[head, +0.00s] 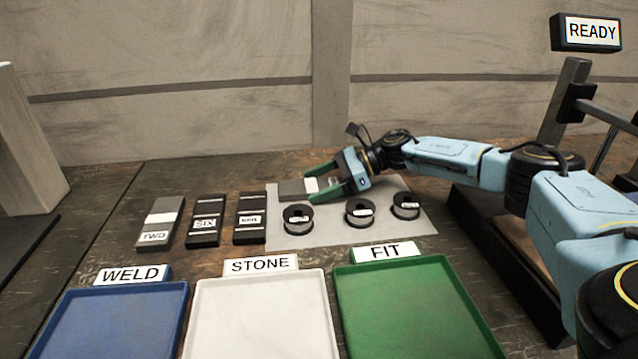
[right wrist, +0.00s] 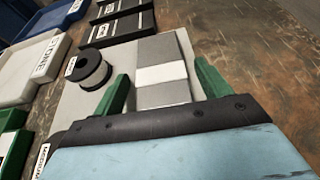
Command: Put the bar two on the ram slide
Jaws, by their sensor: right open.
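A grey bar with a white band, whose label looks like TWO (head: 160,222), lies at the left end of a row on the table. A second grey bar with a white band (head: 291,188) lies on the grey mat; I cannot read a number on it. My right gripper (head: 322,184) is open at this second bar, its green fingers on either side. In the right wrist view this bar (right wrist: 163,50) lies between the spread fingertips, with gaps. I cannot clearly identify the ram slide; a dark frame with a brown surface (head: 515,238) stands at the right, partly behind my arm.
Two black labelled bars (head: 204,222) (head: 250,220) lie beside the left grey bar. Several black spools (head: 298,220) stand on the mat (head: 420,222). Blue, white and green trays (head: 410,310) line the front. A READY sign (head: 592,32) hangs at the upper right.

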